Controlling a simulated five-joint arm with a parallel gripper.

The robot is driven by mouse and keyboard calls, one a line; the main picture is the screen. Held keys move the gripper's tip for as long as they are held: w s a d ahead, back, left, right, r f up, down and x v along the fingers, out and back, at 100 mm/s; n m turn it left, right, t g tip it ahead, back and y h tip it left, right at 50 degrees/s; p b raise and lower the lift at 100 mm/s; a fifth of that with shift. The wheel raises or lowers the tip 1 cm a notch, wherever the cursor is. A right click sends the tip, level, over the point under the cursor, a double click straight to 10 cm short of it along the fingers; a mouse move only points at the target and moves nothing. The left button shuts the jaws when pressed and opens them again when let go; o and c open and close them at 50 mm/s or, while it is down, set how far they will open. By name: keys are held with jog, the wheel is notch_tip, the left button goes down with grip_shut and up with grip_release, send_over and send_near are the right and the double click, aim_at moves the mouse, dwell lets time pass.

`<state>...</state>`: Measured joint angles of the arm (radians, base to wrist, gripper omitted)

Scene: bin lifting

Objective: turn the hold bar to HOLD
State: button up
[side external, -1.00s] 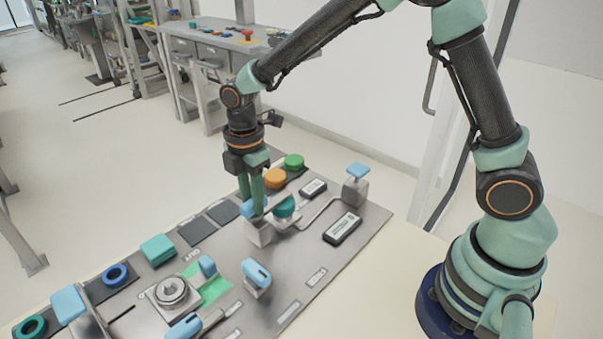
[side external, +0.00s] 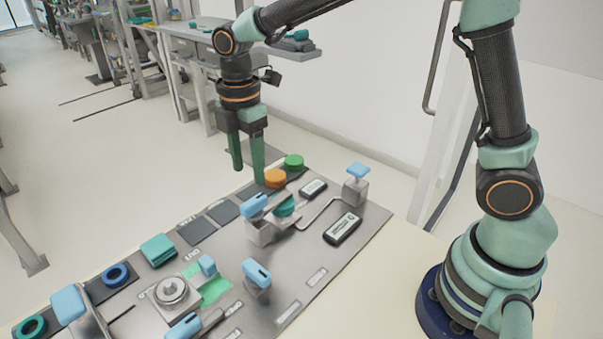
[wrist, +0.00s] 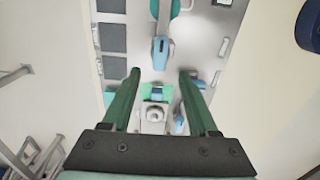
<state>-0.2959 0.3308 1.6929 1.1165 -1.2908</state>
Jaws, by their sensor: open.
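A blue-gripped bar (side external: 257,205) sits on a grey block beside a teal round part (side external: 285,207) on the metal panel. It seems to be the hold bar, but I cannot read a HOLD label. The bar also shows in the wrist view (wrist: 161,50), pointing from the teal part toward my gripper. My gripper (side external: 247,175) is open and empty, raised above the panel and apart from the bar. In the wrist view, my gripper (wrist: 160,73) has its two green fingers spread, with the bar's blue end just beyond the gap between their tips.
A round dial (side external: 172,290) with a green patch (side external: 214,290) is at the front left. A blue-topped lever (side external: 257,272) stands near it. Orange (side external: 275,178) and green (side external: 293,161) buttons sit at the back. A blue-topped post (side external: 356,185) stands at the right.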

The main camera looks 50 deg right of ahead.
jog(key=shift+r, duration=2.1)
jog(key=s+d+r+m+t, duration=0.3)
jog(key=s+d+m+t, duration=0.2)
jog(key=s+d+m, duration=0.7)
jog(key=m, duration=0.6)
jog(key=shift+s+d+t, duration=0.25)
jog(key=shift+t, duration=0.05)
